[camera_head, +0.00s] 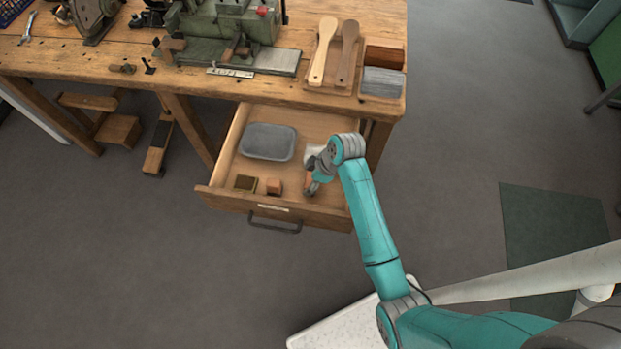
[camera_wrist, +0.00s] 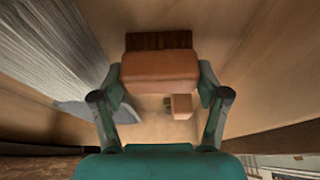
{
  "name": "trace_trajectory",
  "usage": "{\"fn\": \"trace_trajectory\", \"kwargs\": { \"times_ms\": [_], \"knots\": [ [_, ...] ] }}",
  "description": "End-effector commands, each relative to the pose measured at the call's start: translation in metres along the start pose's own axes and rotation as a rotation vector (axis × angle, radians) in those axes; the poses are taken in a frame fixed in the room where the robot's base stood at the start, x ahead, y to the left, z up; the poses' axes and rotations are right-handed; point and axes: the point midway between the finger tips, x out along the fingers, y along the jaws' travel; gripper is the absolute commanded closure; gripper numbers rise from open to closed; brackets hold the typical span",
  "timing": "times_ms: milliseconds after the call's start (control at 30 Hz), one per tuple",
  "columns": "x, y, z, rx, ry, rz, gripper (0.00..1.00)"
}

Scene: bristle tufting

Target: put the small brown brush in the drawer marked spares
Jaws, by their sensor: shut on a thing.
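My gripper (camera_head: 312,188) is shut on a small brown brush (camera_head: 309,180), low over the right part of the open drawer (camera_head: 228,203). In the wrist view the brush (camera_wrist: 160,72) is a brown block between both fingers (camera_wrist: 160,85), with dark bristles (camera_wrist: 158,41) on its far side. I cannot tell whether it touches the drawer floor. A pale label (camera_head: 273,207) is on the drawer front above a dark handle (camera_head: 275,222); its writing is too small to read.
The drawer also holds a grey tray (camera_head: 268,141), a dark-topped block (camera_head: 245,183) and a small brown block (camera_head: 274,186). Floor in front is clear.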

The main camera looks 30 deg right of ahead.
Motion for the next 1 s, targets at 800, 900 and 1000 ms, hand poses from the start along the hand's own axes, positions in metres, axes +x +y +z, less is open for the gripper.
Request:
{"fn": "trace_trajectory", "kwargs": {
  "times_ms": [800,900,1000],
  "knots": [
    [-0.011,0.001,-0.001,0.000,0.001,0.002,0.01],
    [-0.028,0.001,-0.001,0.000,0.002,0.003,0.01],
    [-0.048,0.001,-0.001,0.000,0.002,0.004,0.01]
  ]
}}
